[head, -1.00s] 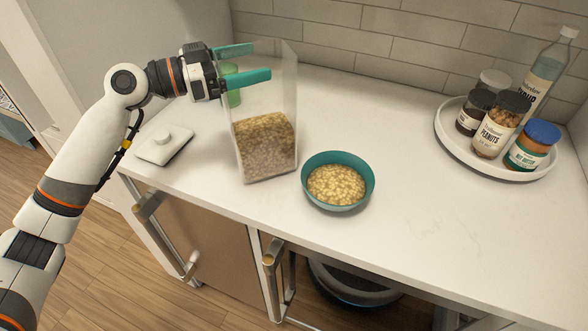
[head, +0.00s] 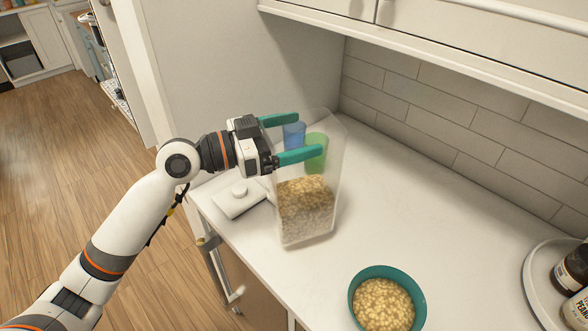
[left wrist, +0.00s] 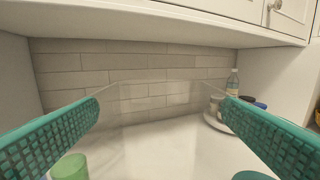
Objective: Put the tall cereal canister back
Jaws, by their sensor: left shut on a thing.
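The tall cereal canister (head: 306,208) is clear, open at the top and partly filled with cereal. It is upright over the left part of the counter; I cannot tell whether its base touches the counter. My left gripper (head: 289,139) is shut on its upper part, one teal finger on each side. In the left wrist view, the canister's clear rim (left wrist: 165,88) spans between the two fingers. A white lid with a knob (head: 240,198) lies on the counter beside the canister, partly hidden behind it. My right gripper is in neither view.
A teal bowl of cereal (head: 387,302) stands to the right of the canister. A green cup (head: 316,150) and a blue cup (head: 294,134) show behind it. A round white tray (head: 534,287) with jars is at the far right. Upper cabinets (head: 460,40) overhang the counter.

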